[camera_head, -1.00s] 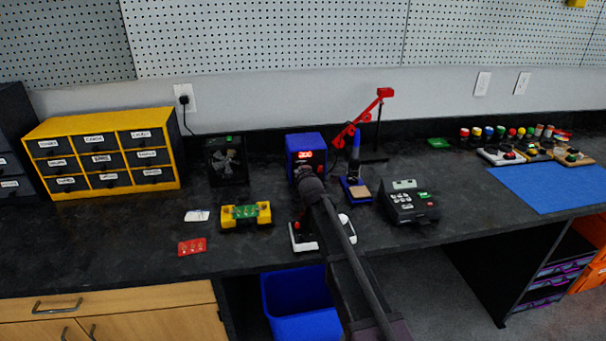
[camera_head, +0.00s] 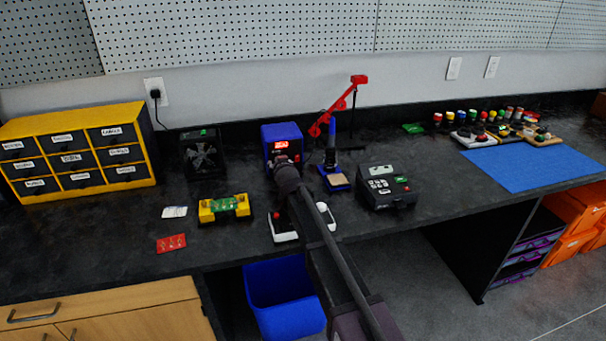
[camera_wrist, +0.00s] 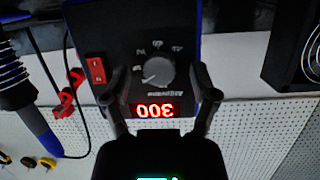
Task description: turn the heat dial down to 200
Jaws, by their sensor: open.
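The blue soldering station (camera_head: 282,136) stands at the back of the bench with a lit red display; its lower front is hidden behind my arm in the head view. The wrist view, which is upside down, shows its black front panel, a grey round heat dial (camera_wrist: 158,72), and the display (camera_wrist: 156,110) reading 300. A red switch (camera_wrist: 97,70) is beside the dial. My gripper (camera_wrist: 157,76) is open, with one finger on each side of the dial and a gap to it on both sides. Whether the fingertips touch the panel cannot be told.
The soldering iron in its blue stand (camera_head: 335,177) is just right of the station, near the red clamp arm (camera_head: 338,106). A black fan (camera_head: 202,155) stands to the left. A white-based device (camera_head: 285,237) sits below my arm.

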